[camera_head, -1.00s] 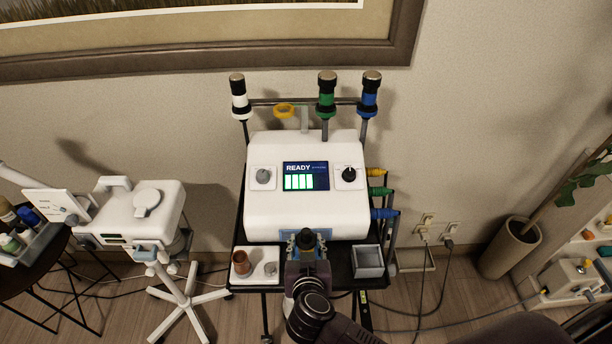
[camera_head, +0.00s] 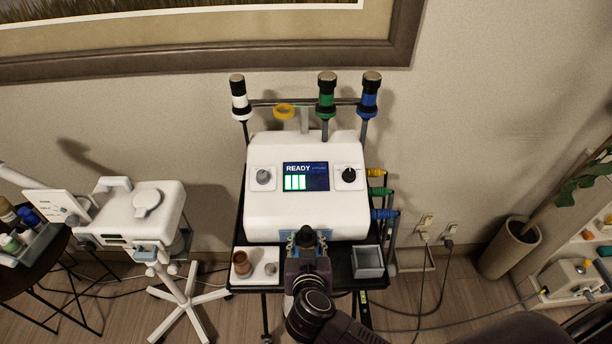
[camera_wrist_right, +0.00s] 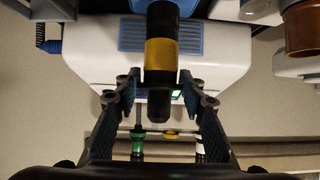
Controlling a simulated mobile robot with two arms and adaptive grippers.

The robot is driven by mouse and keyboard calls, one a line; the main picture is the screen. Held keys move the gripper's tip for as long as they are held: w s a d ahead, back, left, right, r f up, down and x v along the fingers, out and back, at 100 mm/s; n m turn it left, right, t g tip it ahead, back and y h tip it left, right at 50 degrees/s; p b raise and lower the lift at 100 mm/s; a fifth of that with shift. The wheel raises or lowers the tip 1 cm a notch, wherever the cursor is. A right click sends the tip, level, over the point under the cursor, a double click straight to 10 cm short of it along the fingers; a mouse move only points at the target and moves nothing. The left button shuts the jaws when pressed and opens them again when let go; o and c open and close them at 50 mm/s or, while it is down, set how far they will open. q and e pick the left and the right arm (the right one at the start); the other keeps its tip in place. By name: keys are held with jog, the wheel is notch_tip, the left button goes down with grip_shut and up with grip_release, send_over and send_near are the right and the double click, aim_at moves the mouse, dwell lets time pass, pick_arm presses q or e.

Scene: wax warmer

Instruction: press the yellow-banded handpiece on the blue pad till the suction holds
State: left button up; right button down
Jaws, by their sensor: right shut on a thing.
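The yellow-banded handpiece (camera_wrist_right: 161,55), black with a wide yellow band, stands between the fingers of my right gripper (camera_wrist_right: 160,88) in the right wrist view. My right gripper (camera_head: 306,246) is shut on it in front of the white warmer (camera_head: 306,212). The blue pad (camera_wrist_right: 133,36) is a ribbed panel on the warmer, behind the handpiece in the wrist view; its edge shows beside the gripper in the head view (camera_head: 285,234). The gripper hides most of the pad in the head view, and I cannot tell whether the handpiece touches it. My left gripper is not in view.
The warmer's display (camera_head: 306,177) reads READY with three green bars. White, green (camera_head: 326,95) and blue handpieces stand on the rail behind, beside an empty yellow ring (camera_head: 284,110). A brown cup (camera_head: 241,265) and a grey bin (camera_head: 368,262) flank my gripper.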

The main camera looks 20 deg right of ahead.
aim_at(306, 229)
jog(key=shift+r, duration=2.3)
